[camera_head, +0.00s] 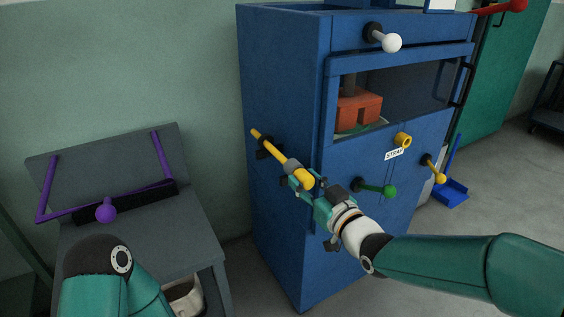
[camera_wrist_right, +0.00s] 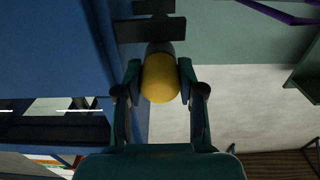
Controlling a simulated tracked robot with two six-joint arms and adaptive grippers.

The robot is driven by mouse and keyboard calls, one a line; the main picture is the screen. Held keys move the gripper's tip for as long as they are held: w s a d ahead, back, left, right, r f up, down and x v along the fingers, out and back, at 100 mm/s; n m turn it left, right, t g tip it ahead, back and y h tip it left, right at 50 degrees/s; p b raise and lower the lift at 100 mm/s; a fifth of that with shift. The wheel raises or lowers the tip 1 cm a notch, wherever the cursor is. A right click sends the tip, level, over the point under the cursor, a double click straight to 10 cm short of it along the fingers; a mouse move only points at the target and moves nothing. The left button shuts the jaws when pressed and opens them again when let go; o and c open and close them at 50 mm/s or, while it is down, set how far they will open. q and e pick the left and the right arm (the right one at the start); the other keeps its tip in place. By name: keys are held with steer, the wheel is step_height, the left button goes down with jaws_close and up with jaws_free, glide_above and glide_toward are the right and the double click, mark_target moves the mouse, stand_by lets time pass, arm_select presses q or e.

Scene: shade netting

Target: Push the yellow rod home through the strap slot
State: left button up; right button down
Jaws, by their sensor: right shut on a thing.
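The yellow rod (camera_head: 265,141) lies along the left side of the blue cabinet, through a black bracket (camera_head: 267,151). It has a grey collar and a rounded yellow near end. My right gripper (camera_head: 300,181) is shut on the rod near that end. In the right wrist view the rod's round yellow end (camera_wrist_right: 160,78) sits between the two fingers, with the black bracket (camera_wrist_right: 150,27) beyond it. A small tag (camera_head: 394,154), seemingly reading STRAP, is on the cabinet front below a yellow ring (camera_head: 403,140). I cannot make out a slot. My left gripper is out of view.
The blue cabinet (camera_head: 280,230) has a white-knobbed lever (camera_head: 391,42), a green knob (camera_head: 389,191) and a yellow knob (camera_head: 440,178) sticking out in front. A grey bench (camera_head: 185,240) with a purple frame (camera_head: 105,212) stands at left. A blue dustpan (camera_head: 452,192) lies at right.

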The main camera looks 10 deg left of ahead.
steer(key=shift+s+d+b, duration=0.35)
steer(key=shift+s+d, duration=0.05)
steer(key=shift+s+d, duration=0.25)
steer(key=shift+s, duration=0.05)
steer(key=shift+b+v, duration=0.6)
steer(key=shift+v, duration=0.45)
steer(key=b+v, duration=0.4)
steer(key=v, duration=1.8)
steer(key=shift+s+d, duration=0.15)
steer(key=shift+s, duration=0.15)
stand_by(1.7)
stand_by(0.5)
steer(key=shift+b+v, duration=0.85)
steer(key=shift+v, duration=1.15)
